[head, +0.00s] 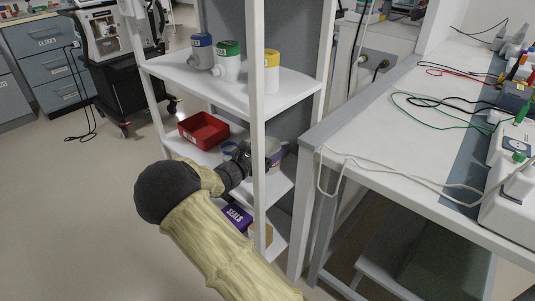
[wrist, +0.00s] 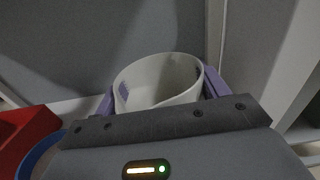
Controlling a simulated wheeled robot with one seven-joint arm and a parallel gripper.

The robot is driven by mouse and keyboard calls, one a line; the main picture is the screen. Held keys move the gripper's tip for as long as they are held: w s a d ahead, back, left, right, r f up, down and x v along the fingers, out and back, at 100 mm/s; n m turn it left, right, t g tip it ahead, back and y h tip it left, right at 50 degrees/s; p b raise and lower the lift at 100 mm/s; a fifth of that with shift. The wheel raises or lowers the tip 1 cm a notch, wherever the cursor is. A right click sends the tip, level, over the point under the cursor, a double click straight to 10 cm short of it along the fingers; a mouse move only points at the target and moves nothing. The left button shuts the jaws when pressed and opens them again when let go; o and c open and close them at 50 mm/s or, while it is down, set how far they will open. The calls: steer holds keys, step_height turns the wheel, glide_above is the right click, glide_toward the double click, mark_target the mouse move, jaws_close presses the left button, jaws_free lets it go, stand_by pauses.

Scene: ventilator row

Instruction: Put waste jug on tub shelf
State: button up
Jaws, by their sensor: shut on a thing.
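The waste jug (wrist: 158,88) is a pale, open-topped round container, seen from above in the wrist view. My gripper (wrist: 160,97) is shut on it, with a purple finger on each side. In the head view the jug (head: 273,147) shows only partly, behind the rack's front post and my gripper. It is at the right part of the tub shelf (head: 283,186), the middle shelf of the white rack. I cannot tell whether it touches the shelf. A red tub (head: 203,131) stands on the left of this shelf, and a blue-rimmed round item (head: 229,147) lies between.
The shelf above holds jugs with blue (head: 202,50), green (head: 228,60) and yellow (head: 271,72) tops. A purple SEALS box (head: 237,217) is on the shelf below. The front post (head: 257,110) stands close to my arm. A white bench (head: 420,130) with cables is at right.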

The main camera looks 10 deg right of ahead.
steer(key=shift+d, duration=0.1)
steer(key=shift+f, duration=0.1)
steer(key=o, duration=1)
steer(key=shift+f, duration=0.1)
steer(key=shift+r, duration=0.2)
steer(key=p+v, duration=0.3)
steer(key=v, duration=0.8)
steer(key=shift+r+p, duration=0.1)
steer(key=shift+p, duration=0.2)
steer(key=shift+s+a, duration=0.3)
steer(key=shift+a, duration=0.15)
